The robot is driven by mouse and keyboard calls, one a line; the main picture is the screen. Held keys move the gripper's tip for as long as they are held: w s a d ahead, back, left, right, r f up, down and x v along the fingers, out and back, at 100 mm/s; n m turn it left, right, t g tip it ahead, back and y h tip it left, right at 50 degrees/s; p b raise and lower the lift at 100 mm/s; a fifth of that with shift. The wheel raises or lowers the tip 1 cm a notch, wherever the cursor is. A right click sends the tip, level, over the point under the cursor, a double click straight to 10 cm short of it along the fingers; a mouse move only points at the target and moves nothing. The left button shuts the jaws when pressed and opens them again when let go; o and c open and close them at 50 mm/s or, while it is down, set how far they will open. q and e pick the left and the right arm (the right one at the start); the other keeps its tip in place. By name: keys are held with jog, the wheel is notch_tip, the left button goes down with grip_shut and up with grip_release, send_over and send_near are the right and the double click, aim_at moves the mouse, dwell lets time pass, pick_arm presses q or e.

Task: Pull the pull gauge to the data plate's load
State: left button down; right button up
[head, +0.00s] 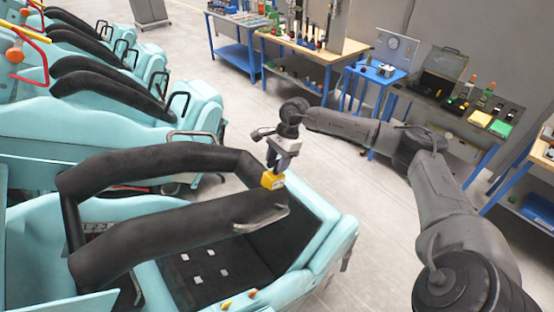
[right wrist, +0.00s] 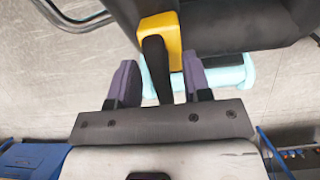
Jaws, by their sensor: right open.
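The pull gauge (head: 272,181) is a small yellow block on the black padded restraint bar of the front teal car. In the right wrist view it is the yellow body (right wrist: 170,30) with a dark handle (right wrist: 155,62) pointing toward me. My right gripper (head: 281,160) is just above the gauge. In the right wrist view its two purple-grey fingers (right wrist: 160,75) stand apart, one on each side of the dark handle, with gaps visible. The gauge's reading is too small to make out. I cannot pick out the data plate. My left gripper is not in view.
The padded restraint (head: 170,235) spans the front car, with a grey grab handle (head: 262,222) close by. More teal cars (head: 130,85) stand behind. Workbenches (head: 300,46) and a blue stand (head: 376,72) line the back. Bare floor lies right of the car.

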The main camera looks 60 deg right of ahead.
jog(key=shift+f, duration=0.2)
jog(key=shift+c, duration=0.2)
grip_shut()
dwell(0.5)
